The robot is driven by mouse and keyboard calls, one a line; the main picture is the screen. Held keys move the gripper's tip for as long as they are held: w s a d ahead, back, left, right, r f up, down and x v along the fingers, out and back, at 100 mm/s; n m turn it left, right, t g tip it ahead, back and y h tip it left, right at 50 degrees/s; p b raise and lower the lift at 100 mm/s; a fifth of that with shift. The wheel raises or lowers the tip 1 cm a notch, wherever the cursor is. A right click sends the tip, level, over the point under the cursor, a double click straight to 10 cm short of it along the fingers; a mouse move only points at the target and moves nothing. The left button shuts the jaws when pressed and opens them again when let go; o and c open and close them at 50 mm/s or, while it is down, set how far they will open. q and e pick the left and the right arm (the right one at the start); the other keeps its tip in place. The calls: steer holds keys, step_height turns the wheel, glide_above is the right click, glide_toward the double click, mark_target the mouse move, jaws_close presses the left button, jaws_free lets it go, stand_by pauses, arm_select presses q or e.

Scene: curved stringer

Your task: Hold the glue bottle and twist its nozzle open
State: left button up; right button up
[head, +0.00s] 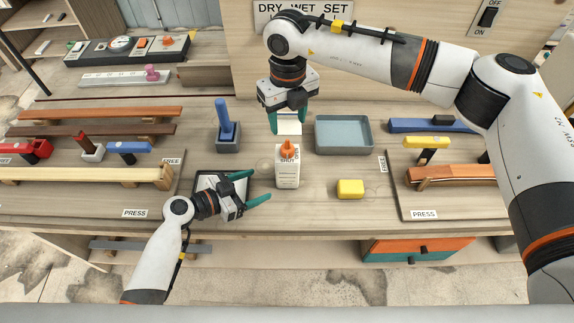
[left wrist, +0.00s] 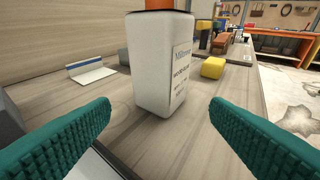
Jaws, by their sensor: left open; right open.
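The white glue bottle (head: 287,171) with an orange nozzle (head: 288,147) stands upright on the bench in the head view. Its white body (left wrist: 160,70) also fills the middle of the left wrist view, where the nozzle is mostly cut off at the top. My left gripper (head: 262,186) is open to the left of the bottle, its green fingers pointing toward it and apart from it. My right gripper (head: 288,122) is open, pointing down behind and above the nozzle. Its fingers are partly hidden, and I see no contact with the bottle.
A yellow block (head: 350,189) lies right of the bottle. A grey-blue tray (head: 344,133) is behind it. A blue-handled tool (head: 226,125) in a grey holder stands at the left. A dark-rimmed pad (head: 209,181) lies beneath my left gripper. Wooden press forms (head: 452,175) flank the work area.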

mark_target(284, 175)
arm_select(q)
steer(key=shift+x, duration=5.05)
steer(key=shift+c, duration=0.3)
jaws_close()
